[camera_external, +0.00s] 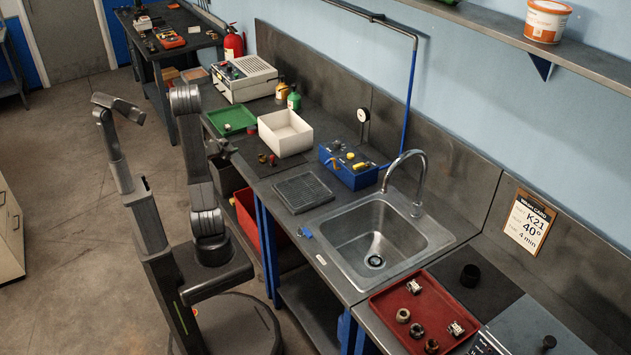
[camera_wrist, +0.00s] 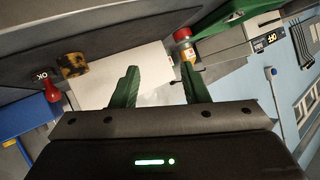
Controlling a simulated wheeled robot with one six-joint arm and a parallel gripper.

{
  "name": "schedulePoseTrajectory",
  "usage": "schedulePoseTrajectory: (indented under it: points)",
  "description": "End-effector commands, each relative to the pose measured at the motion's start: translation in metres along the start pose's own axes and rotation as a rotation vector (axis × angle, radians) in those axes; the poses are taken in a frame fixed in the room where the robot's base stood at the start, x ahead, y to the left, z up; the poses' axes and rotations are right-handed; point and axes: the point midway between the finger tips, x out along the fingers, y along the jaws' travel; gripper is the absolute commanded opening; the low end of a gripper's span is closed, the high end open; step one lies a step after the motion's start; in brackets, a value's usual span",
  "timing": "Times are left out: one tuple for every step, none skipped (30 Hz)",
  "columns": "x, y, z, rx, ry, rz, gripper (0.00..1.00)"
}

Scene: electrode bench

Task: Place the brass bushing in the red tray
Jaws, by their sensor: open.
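The red tray (camera_external: 440,297) lies on the bench right of the sink and holds several small metal pieces, among them a brass-coloured ring (camera_external: 402,315). Two small dark pieces (camera_external: 267,159) lie on a black mat (camera_external: 250,152) near the white box; they are too small to identify as a bushing. In the wrist view, a brass-and-black round piece (camera_wrist: 73,66) is at the left beside a red knob (camera_wrist: 51,89); I cannot tell whether it is the bushing. My gripper (camera_wrist: 160,84) is open, its green fingers apart, empty. It also shows in the external view (camera_external: 231,150), near the mat.
A white box (camera_external: 283,134), a green tray (camera_external: 236,117) and a blue control box (camera_external: 343,179) stand around the mat. A drain grid (camera_external: 303,191), sink (camera_external: 350,230) and tall faucet (camera_external: 420,175) lie between the mat and the red tray. A red bin (camera_external: 246,218) sits below the bench.

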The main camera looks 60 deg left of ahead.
Motion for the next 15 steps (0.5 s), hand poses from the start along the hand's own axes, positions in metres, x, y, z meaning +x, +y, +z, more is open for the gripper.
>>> schedulePoseTrajectory:
  points:
    - [-0.011, 0.014, 0.004, -0.028, 0.03, 0.063, 0.41]
    - [-0.018, 0.024, 0.004, -0.045, 0.049, 0.103, 0.41]
    - [-0.026, 0.035, 0.006, -0.068, 0.069, 0.154, 0.41]
    - [-0.032, 0.043, 0.007, -0.084, 0.081, 0.189, 0.41]
    - [-0.037, 0.05, 0.007, -0.101, 0.092, 0.222, 0.41]
    - [-0.044, 0.058, 0.008, -0.12, 0.104, 0.261, 0.41]
    - [-0.049, 0.064, 0.009, -0.131, 0.111, 0.286, 0.41]
    - [-0.052, 0.068, 0.009, -0.144, 0.116, 0.307, 0.41]
    - [-0.057, 0.073, 0.009, -0.154, 0.122, 0.33, 0.41]
    - [-0.059, 0.076, 0.009, -0.161, 0.126, 0.343, 0.41]
    - [-0.06, 0.078, 0.009, -0.166, 0.128, 0.353, 0.41]
    - [-0.059, 0.081, 0.009, -0.17, 0.13, 0.363, 0.41]
    - [-0.058, 0.082, 0.009, -0.171, 0.131, 0.367, 0.41]
    - [-0.055, 0.084, 0.008, -0.173, 0.131, 0.369, 0.41]
    - [-0.05, 0.086, 0.008, -0.172, 0.131, 0.372, 0.41]
